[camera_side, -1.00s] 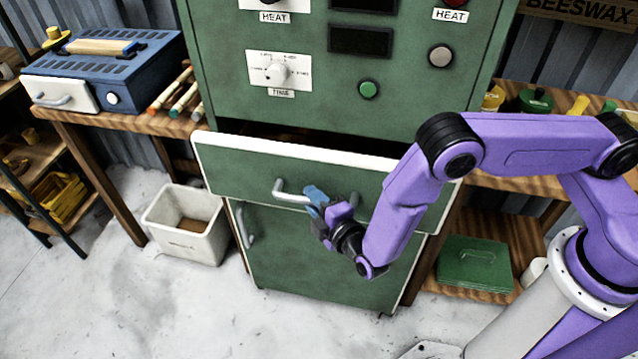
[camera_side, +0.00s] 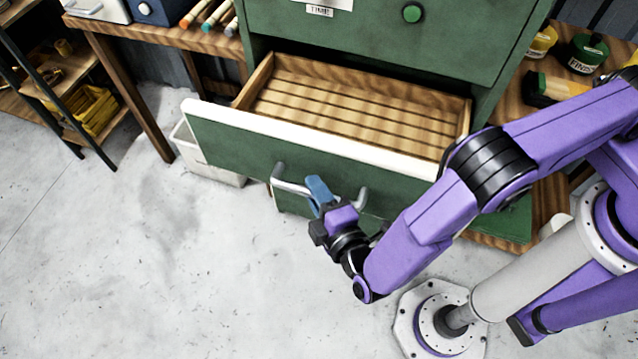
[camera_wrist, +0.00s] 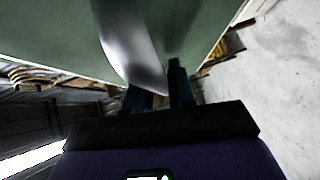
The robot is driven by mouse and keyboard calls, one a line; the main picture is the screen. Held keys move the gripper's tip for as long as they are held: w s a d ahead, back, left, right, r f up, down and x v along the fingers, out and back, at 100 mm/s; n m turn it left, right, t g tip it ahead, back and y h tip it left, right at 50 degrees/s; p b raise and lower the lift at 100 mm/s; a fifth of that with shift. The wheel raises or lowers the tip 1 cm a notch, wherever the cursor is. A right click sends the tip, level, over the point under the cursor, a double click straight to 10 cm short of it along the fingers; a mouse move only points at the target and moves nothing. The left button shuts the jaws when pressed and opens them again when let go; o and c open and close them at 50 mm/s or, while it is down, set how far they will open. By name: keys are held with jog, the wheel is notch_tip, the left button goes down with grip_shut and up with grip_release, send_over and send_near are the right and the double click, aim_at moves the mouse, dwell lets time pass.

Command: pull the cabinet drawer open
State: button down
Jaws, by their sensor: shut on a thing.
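The green cabinet (camera_side: 440,35) has its drawer (camera_side: 250,152) pulled well out, showing a slatted wooden inside (camera_side: 340,105) with nothing in it. The drawer front has a white top rim and a grey bar handle (camera_side: 290,186). My gripper (camera_side: 318,190) is shut on the handle near its middle, in front of the drawer. In the wrist view the handle (camera_wrist: 130,50) shows as a pale metal bar running down to the dark fingers (camera_wrist: 158,92). The fingertips' exact contact is partly hidden.
A white bin (camera_side: 205,160) stands on the floor behind the drawer's left end. A wooden bench (camera_side: 150,40) is at the left, and a shelf with jars (camera_side: 585,52) is at the right. The concrete floor in front of the drawer (camera_side: 150,270) is clear.

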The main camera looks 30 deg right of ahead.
jog(key=shift+d, duration=0.1)
jog(key=c, duration=1.1)
grip_release()
jog(key=shift+o, duration=0.2)
jog(key=s+r, duration=0.2)
jog(key=s, duration=1.5)
jog(key=shift+r, duration=0.25)
